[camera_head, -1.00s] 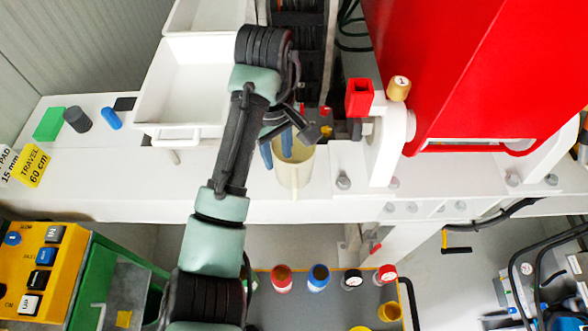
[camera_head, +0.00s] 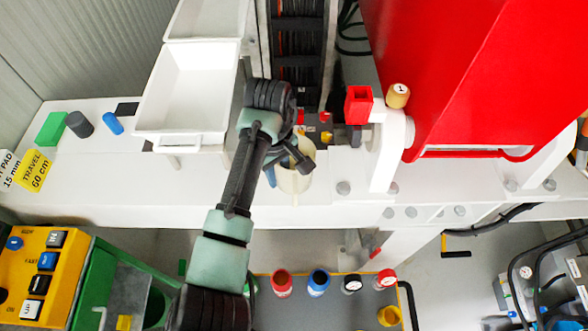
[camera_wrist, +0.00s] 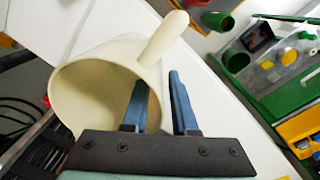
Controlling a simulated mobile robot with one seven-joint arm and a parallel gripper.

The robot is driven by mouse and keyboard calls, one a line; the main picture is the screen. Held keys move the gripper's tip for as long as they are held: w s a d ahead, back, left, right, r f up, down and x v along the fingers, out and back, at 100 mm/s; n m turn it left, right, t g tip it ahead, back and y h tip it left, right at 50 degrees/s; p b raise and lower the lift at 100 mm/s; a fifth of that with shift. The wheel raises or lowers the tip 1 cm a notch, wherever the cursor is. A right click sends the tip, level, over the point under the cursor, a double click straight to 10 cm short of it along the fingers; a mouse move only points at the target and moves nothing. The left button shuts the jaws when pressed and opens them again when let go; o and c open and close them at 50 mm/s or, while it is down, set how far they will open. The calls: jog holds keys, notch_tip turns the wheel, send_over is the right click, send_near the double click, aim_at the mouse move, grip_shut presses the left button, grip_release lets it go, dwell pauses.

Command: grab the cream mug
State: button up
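The cream mug (camera_head: 297,183) stands on the white bench ledge, partly hidden by my gripper (camera_head: 280,172) in the camera_head view. In the camera_wrist view the mug (camera_wrist: 88,80) shows its open mouth, with its handle (camera_wrist: 163,38) at the upper right. My gripper (camera_wrist: 160,85) has two blue fingers spread apart. One finger overlaps the mug's mouth and appears to be inside it; the other is outside, to the right. The mug's wall lies between them, with a gap visible by the outer finger.
White trays (camera_head: 185,95) stand left of my arm. A white bracket with a red block (camera_head: 359,104) and the big red machine (camera_head: 460,75) are close on the right. A green block (camera_head: 51,128), a dark cylinder (camera_head: 79,124) and a blue piece (camera_head: 113,124) lie at the left.

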grip_shut()
dwell(1.2)
